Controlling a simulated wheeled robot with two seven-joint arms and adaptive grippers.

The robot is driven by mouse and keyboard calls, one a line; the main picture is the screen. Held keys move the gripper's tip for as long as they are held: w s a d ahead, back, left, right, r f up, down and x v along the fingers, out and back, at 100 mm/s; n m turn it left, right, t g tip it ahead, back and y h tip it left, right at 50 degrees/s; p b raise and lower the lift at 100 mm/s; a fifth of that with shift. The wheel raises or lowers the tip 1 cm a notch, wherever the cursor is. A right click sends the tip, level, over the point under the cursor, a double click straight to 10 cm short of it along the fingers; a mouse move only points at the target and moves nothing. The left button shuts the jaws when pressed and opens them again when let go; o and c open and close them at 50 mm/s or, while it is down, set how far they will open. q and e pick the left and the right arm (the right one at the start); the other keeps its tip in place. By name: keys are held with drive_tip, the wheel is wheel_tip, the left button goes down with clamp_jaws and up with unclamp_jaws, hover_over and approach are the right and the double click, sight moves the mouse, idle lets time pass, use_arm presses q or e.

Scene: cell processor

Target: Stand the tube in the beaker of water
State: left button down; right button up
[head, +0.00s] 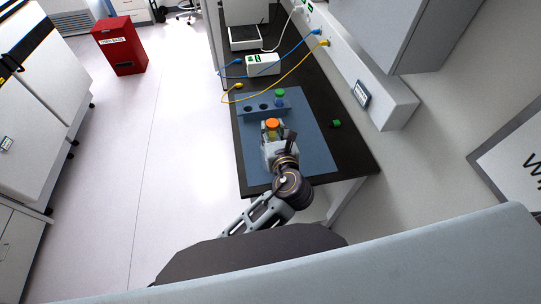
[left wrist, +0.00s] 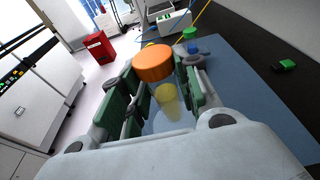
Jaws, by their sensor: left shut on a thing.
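My left gripper (head: 273,141) is shut on the tube, which has an orange cap (head: 272,124) and yellow content. In the left wrist view the orange cap (left wrist: 153,63) stands above the green finger pads, and the tube's yellow lower part (left wrist: 167,98) shows between them. The tube looks roughly upright, over the front part of the blue mat. I cannot make out the beaker of water clearly; the gripper hides what is under the tube, where only a pale, clear patch shows. My right gripper is not in view.
A blue rack (head: 254,112) with holes holds a green-capped tube (head: 280,95) behind the gripper. A white box (head: 263,64) with blue and yellow cables stands farther back. The wall bounds the right side.

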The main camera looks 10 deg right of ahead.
use_arm(q)
drive_tip(key=shift+f, duration=0.7)
drive_tip(key=c, duration=1)
unclamp_jaws()
drive_tip(key=shift+o, duration=0.2)
drive_tip(key=o, duration=0.7)
drive_tip(key=shift+s, duration=0.15)
